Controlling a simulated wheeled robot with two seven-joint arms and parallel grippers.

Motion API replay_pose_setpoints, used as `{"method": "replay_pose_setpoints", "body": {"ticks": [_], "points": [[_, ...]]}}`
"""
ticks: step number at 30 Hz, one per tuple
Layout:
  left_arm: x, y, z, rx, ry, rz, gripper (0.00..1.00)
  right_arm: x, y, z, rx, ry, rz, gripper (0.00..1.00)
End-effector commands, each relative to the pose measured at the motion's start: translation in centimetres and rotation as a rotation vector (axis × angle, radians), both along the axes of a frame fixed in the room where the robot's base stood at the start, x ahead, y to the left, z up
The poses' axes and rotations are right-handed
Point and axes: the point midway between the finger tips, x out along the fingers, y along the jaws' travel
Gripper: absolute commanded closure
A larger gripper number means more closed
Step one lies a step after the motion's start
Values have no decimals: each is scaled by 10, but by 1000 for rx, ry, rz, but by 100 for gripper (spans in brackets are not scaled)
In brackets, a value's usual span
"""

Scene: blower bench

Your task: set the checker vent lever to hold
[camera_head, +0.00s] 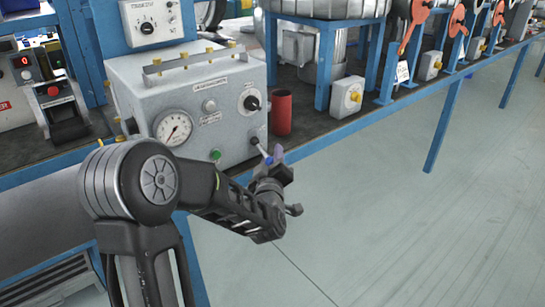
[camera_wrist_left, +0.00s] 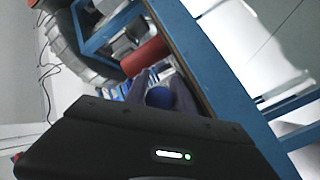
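The checker (camera_head: 190,95) is a grey box on the bench with a round gauge (camera_head: 173,129), a black selector knob and a green button. Its vent lever (camera_head: 262,151) shows low on the front's right side, a thin rod slanting down and right from a black pivot to a blue ball. My left gripper (camera_head: 279,158) is at that ball, in front of the box. In the left wrist view the blue ball (camera_wrist_left: 159,97) sits between the two dark fingers and fills the gap, so they look closed on it. The lever's markings are too small to read. My right gripper is in neither view.
A red cylinder (camera_head: 281,113) stands on the bench close behind my left gripper; it also shows in the wrist view (camera_wrist_left: 145,56). Valves with orange handles (camera_head: 412,30) and blue frame legs line the bench to the right. The floor (camera_head: 400,190) in front is clear.

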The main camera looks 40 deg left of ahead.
Motion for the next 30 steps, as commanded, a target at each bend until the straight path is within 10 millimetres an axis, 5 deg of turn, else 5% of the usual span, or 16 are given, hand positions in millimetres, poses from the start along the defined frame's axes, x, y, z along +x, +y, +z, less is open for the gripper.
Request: {"method": "replay_pose_setpoints", "body": {"ticks": [8, 30], "points": [[0, 0, 0, 0, 0, 0, 100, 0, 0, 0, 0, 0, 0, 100], [0, 0, 0, 0, 1, -1, 100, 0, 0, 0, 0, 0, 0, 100]]}}
